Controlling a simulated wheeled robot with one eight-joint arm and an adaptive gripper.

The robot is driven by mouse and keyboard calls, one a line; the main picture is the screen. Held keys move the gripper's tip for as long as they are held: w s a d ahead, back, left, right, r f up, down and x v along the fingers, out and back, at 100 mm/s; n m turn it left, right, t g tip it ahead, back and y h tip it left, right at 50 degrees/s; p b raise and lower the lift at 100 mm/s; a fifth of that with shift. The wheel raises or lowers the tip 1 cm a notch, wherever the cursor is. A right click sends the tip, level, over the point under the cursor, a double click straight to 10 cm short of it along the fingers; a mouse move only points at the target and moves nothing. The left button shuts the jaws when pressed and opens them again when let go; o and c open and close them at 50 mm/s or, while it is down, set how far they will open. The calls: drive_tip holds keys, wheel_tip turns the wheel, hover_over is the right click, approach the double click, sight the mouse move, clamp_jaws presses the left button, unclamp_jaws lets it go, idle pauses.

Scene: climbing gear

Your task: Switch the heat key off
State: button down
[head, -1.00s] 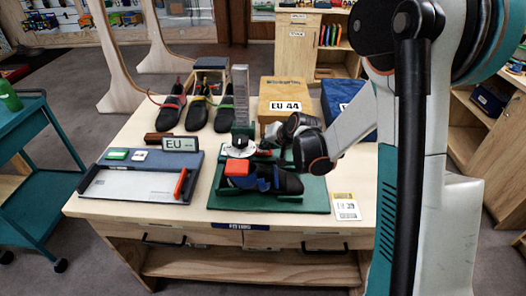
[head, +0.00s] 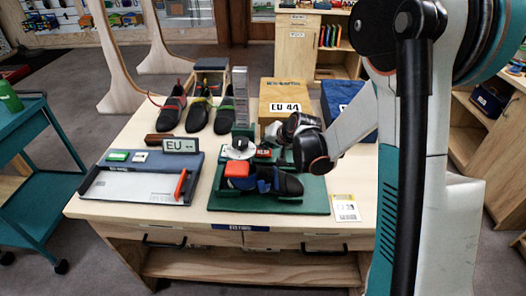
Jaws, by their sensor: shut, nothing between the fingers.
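The heat key (head: 263,153) is a small red key with pale lettering. It is on the green fitting device (head: 318,196), just right of a round white dial with a black knob (head: 240,145). Whether the key is pressed or raised is too small to tell. My gripper (head: 273,135) is dark and shut, with nothing in it. It reaches in from the right, and its tips are close above and behind the key. I cannot tell whether they touch it. The wrist hides part of the device's right side.
A dark shoe (head: 287,184) and a red block (head: 237,170) sit on the device in front of the key. An EU 44 box (head: 284,92) and a blue box (head: 343,95) stand behind my gripper.

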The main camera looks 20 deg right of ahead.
sight(266, 151)
drive_tip(key=shift+r, duration=0.15)
wheel_tip(266, 151, up, 6)
drive_tip(key=p, duration=0.4)
idle(0.4)
